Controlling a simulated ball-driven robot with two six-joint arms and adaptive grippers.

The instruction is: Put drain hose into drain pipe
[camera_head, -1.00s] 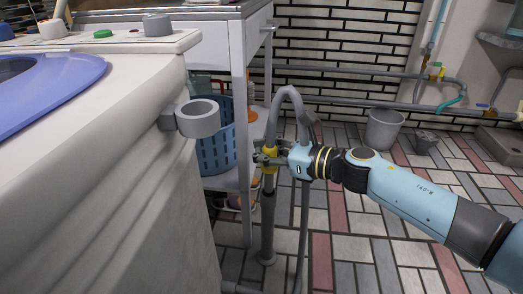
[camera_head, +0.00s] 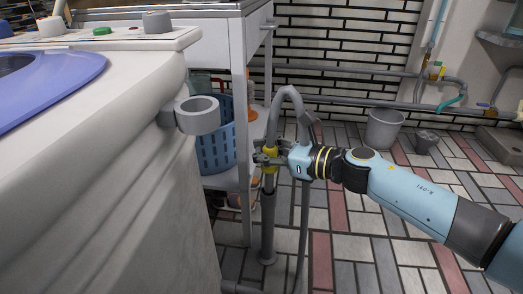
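The grey drain hose (camera_head: 289,91) rises from the floor, bends over in a tight arch and comes down to my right gripper (camera_head: 268,159). The gripper is shut on the hose's downward end, around a yellow band. The upright grey drain pipe (camera_head: 267,225) stands on the floor directly below. The hose end is in line with the pipe's top, and a small yellow part shows below the fingers. The fingers partly hide this joint, so I cannot tell how far the hose is inside the pipe. My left gripper is not in view.
A white washing machine (camera_head: 120,190) with a grey ring holder (camera_head: 197,115) fills the left. A white shelf stand (camera_head: 239,95) with a blue basket (camera_head: 215,145) is behind the pipe. A grey bucket (camera_head: 384,128) and a smaller one (camera_head: 426,141) stand on the open tiled floor.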

